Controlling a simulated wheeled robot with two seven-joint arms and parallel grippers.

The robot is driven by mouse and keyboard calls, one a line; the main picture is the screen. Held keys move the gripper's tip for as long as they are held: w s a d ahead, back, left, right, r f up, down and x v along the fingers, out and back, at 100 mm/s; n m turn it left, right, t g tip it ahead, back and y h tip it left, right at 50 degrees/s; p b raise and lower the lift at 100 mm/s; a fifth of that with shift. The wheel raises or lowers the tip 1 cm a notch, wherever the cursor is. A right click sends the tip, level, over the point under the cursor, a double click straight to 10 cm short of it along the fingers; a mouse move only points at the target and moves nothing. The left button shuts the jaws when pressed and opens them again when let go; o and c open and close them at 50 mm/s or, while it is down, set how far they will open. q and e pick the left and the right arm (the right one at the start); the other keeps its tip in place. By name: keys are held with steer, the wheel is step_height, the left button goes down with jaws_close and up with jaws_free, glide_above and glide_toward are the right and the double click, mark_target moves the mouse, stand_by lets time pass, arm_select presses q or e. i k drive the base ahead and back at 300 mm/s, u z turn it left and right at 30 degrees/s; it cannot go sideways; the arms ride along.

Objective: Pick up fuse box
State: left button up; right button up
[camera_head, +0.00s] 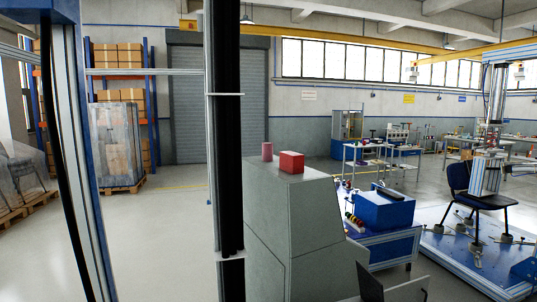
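A small red box (291,162) sits on the flat top of a grey cabinet (290,215), near the middle of the view. It is the likeliest fuse box, but I see no label on it. A dull pink cylinder (267,152) stands upright just left of it on the same top. The red box is untouched. Neither of my grippers can be made out in this view.
A black upright post (226,130) stands left of the grey cabinet. A blue box (384,210) rests on a bench to the right. A dark blue chair (475,188) stands on a blue test platform. Open floor (165,240) lies at left.

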mark_target(291, 162)
steer(key=z, duration=0.4)
steer(key=k, duration=0.55)
steer(key=z, duration=1.05)
steer(key=k, duration=0.8)
steer(key=z, duration=0.65)
steer(key=i, duration=3.65)
steer(key=u, duration=1.05)
steer(key=i, duration=1.15)
steer(key=u, duration=1.6)
steer(key=i, duration=0.85)
steer(key=u, duration=0.5)
